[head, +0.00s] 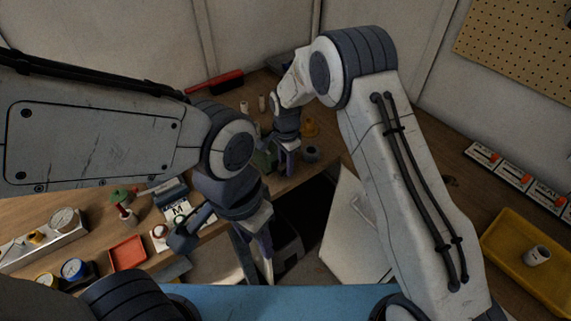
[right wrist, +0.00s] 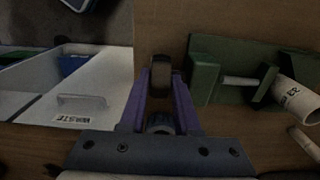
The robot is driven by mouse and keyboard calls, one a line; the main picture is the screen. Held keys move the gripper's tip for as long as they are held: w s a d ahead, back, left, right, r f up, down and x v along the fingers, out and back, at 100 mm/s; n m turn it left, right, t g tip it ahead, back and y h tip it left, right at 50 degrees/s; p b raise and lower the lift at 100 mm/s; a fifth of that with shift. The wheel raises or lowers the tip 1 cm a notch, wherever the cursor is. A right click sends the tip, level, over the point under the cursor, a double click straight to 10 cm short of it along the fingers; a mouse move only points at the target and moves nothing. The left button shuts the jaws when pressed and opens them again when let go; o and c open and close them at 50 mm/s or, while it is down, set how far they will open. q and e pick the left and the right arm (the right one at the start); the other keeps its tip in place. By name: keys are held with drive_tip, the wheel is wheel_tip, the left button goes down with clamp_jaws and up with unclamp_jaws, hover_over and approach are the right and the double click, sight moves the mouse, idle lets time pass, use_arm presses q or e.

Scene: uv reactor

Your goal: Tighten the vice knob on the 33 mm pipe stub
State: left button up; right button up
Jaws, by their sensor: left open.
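The green vice (right wrist: 202,80) stands at the right in the right wrist view, with its thin screw running sideways. A white pipe stub (right wrist: 300,100) with partly readable dark lettering sits by its far jaw. The dark round vice knob (right wrist: 161,74) is between the fingertips of my right gripper (right wrist: 161,82), which appear to touch it on both sides. In the head view my right gripper (head: 286,160) hides the knob and part of the vice (head: 264,161). My left gripper (head: 255,258) is open and empty, in front of the bench edge.
A grey ring-like part (head: 311,153) is near the bench edge. A red tray (head: 127,252) and gauges are at the left; a yellow tray (head: 510,280) with a pipe stub (head: 537,256) is at the right.

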clamp_jaws()
drive_tip(key=shift+d, duration=0.1)
drive_tip(key=shift+w+d+f+g+y, duration=0.1)
drive_tip(key=shift+w+d+g+y, duration=0.05)
drive_tip(key=shift+g+y, duration=0.65)
drive_tip(key=shift+w+d+f+g+y, duration=0.15)
drive_tip(key=shift+g+y, duration=0.25)
drive_tip(key=shift+y, duration=0.5)
drive_tip(key=shift+d+g+y+b, duration=0.1)
drive_tip(key=shift+g+y+b, duration=0.75)
drive_tip(key=shift+y, duration=0.25)
